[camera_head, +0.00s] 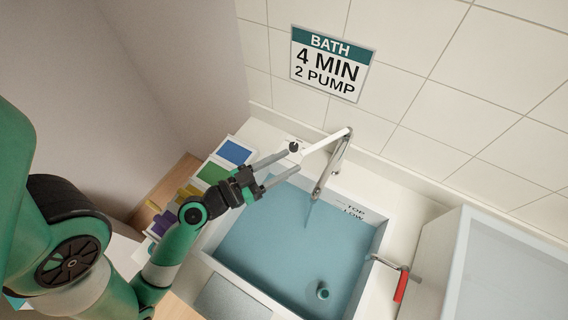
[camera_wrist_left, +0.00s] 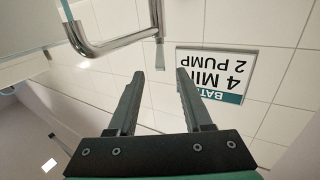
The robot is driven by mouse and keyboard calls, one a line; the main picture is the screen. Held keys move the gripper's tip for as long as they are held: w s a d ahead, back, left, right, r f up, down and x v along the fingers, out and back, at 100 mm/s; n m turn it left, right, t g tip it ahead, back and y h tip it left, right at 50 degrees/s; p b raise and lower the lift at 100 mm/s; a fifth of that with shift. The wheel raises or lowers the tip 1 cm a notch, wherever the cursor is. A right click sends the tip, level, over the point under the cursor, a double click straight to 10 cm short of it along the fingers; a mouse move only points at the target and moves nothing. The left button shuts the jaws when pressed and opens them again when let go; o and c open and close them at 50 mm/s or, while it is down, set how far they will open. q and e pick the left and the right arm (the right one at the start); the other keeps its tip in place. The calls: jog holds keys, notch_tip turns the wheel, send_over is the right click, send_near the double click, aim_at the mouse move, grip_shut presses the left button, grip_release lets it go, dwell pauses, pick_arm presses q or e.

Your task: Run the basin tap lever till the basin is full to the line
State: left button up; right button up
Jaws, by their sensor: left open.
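The basin (camera_head: 378,243) holds blue water (camera_head: 285,235). TOP and LOW marks (camera_head: 353,213) are on its back wall; the water surface lies near LOW, though its exact level is hard to tell. The chrome tap (camera_head: 327,177) stands at the back edge, with a thin stream below its spout. Its white lever (camera_head: 326,141) points left toward my left gripper (camera_head: 294,160). That gripper is open, its fingertips close to the lever's end; contact cannot be told. In the left wrist view, the open fingers (camera_wrist_left: 160,75) have chrome pipework (camera_wrist_left: 110,45) beyond them. My right gripper is not in view.
A red-handled lever (camera_head: 401,287) is at the basin's right edge, beside a pale cabinet (camera_head: 500,275). A green plug-like piece (camera_head: 322,290) is in the basin. A bath sign (camera_head: 331,64) hangs on the tiles.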

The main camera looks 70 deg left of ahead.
aim_at(323, 142)
pick_arm(q)
jog(key=shift+r+p, duration=0.2)
jog(key=shift+p, duration=0.3)
jog(key=w+p, duration=0.1)
jog(key=w, duration=0.2)
jog(key=w+a+p, duration=0.1)
jog(key=w, duration=0.3)
jog(key=w+a+p, duration=0.1)
jog(key=w, duration=0.2)
jog(key=shift+w+a+f+p, duration=0.1)
jog(key=shift+w+p, duration=0.3)
jog(key=shift+w, duration=0.35)
jog(key=shift+f, duration=0.1)
grip_shut()
dwell(0.3)
